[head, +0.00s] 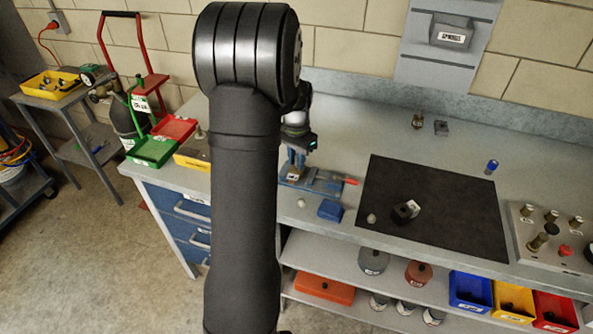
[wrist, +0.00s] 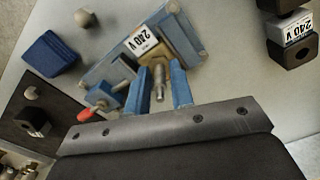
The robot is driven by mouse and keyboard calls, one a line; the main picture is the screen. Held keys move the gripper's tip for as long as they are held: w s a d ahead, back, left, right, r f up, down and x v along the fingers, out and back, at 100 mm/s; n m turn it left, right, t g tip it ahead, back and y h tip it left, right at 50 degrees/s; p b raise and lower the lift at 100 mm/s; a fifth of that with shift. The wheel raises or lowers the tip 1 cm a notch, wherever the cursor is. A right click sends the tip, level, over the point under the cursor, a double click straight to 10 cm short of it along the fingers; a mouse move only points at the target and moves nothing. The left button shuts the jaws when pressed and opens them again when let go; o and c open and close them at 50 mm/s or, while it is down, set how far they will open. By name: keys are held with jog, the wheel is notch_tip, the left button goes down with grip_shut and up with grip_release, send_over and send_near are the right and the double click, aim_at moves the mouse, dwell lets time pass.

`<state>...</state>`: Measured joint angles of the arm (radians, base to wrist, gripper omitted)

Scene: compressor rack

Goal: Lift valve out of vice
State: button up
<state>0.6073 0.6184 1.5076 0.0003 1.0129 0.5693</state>
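The valve (wrist: 158,84) has a brass stem and sits at the blue vice (wrist: 103,68). A tan block with a white "240 V" label (wrist: 139,43) is at the vice jaws beside the stem. In the head view the vice (head: 325,184) stands on the bench, its red-tipped handle to the right. My gripper (wrist: 158,88) has its two blue fingers on either side of the stem, with a visible gap on each side, so it is open. In the head view my gripper (head: 296,158) is just above the vice, partly hidden by my arm. The valve's lower body is hidden.
A blue block (head: 330,210) and small round knobs (head: 371,218) lie near the vice. A black mat (head: 430,225) holds a black labelled part (head: 405,210). Black labelled blocks (wrist: 292,40) stand to the right in the wrist view. Red (head: 174,129) and green (head: 152,151) bins are left.

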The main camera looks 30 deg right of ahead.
grip_shut()
jog(key=shift+r, duration=0.2)
